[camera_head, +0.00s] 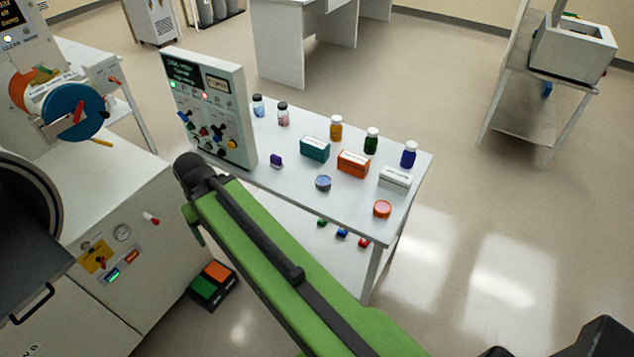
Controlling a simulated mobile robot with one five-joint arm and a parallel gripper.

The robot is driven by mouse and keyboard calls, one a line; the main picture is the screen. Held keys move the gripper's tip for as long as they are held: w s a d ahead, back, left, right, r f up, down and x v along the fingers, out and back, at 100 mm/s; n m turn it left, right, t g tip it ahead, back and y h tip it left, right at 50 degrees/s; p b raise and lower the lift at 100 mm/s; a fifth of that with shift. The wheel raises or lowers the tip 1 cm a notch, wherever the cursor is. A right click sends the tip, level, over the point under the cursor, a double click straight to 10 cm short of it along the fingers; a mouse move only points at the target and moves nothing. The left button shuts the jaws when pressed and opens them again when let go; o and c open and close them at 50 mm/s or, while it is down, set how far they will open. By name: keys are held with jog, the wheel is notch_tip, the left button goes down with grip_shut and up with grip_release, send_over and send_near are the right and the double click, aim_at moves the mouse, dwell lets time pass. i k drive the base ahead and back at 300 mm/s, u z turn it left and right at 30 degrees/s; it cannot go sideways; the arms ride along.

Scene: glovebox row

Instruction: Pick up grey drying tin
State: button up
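A small round blue-grey tin (323,183), which fits the grey drying tin, sits flat near the front edge of the white table (296,191). It stands in front of the teal box and left of the orange-red round tin (382,209). Nothing touches it. My green arm crosses the lower middle of the view, its dark joint left of the table's front edge. My gripper is not visible, so I cannot see its fingers.
A teal box (314,149), an orange box (352,164), a white box (395,179) and several bottles stand behind the tin. A control panel (212,108) stands at the table's left end. A white cabinet (110,240) is at left. Floor right of the table is clear.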

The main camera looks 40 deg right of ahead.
aim_at(322, 182)
jog(key=u, duration=2.25)
jog(key=k, duration=1.6)
jog(key=z, duration=0.55)
jog(key=i, duration=1)
